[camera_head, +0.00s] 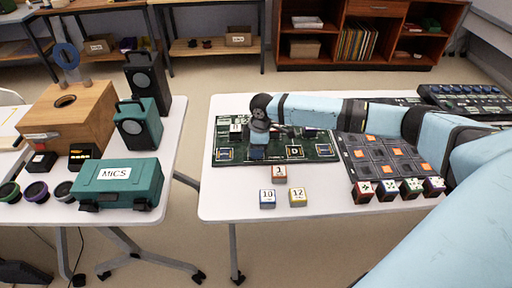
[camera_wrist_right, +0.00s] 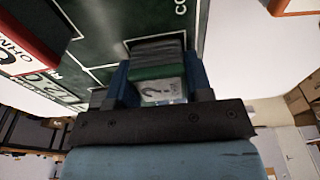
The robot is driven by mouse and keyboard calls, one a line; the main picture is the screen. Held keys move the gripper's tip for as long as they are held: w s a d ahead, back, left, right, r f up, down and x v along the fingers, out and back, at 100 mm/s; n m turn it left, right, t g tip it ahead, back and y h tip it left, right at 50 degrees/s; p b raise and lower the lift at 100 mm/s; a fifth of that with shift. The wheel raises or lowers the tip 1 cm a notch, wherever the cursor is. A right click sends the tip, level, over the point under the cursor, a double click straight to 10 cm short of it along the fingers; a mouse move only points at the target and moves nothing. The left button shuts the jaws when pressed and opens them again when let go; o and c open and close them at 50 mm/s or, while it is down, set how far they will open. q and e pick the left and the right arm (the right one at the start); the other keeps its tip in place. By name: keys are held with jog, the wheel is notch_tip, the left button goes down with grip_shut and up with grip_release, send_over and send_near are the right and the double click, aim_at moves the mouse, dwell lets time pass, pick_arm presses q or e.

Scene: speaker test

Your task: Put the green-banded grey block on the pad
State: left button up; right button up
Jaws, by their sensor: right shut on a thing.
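My right gripper (camera_head: 257,152) is over the left-middle part of a green circuit-style board (camera_head: 275,159) on the right table. In the right wrist view, its two blue fingers (camera_wrist_right: 160,85) are shut on the green-banded grey block (camera_wrist_right: 158,52). The block has a grey ribbed part, a green band and a pale face with a question mark. In the head view the gripper hides the block. The board bears several outlined squares, one marked D; I cannot tell which is the pad, or whether the block touches the board. My left gripper is not in view.
Numbered blocks, a red-sided one (camera_head: 279,173), a blue one (camera_head: 267,198) and a yellow one (camera_head: 297,197), stand before the board. A dark tray (camera_head: 350,170) with orange squares lies right. The left table holds a teal MICS case (camera_head: 118,184) and speakers (camera_head: 138,124).

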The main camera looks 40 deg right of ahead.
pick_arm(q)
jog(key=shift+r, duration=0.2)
pick_arm(e)
jog(key=o, duration=0.9)
jog(key=shift+o, duration=0.2)
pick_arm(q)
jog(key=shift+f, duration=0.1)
pick_arm(e)
jog(key=r, duration=0.3)
jog(key=r+p, duration=0.1)
jog(key=r, duration=0.3)
jog(key=d+r, duration=0.1)
jog(key=r, duration=0.3)
jog(key=shift+s+d+p, duration=0.1)
jog(key=shift+s+p, duration=0.2)
jog(key=shift+s, duration=0.05)
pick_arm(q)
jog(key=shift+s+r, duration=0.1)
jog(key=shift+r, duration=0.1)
pick_arm(e)
jog(key=shift+r, duration=0.6)
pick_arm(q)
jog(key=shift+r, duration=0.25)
pick_arm(e)
jog(key=shift+s+f, duration=0.1)
jog(key=shift+s, duration=0.05)
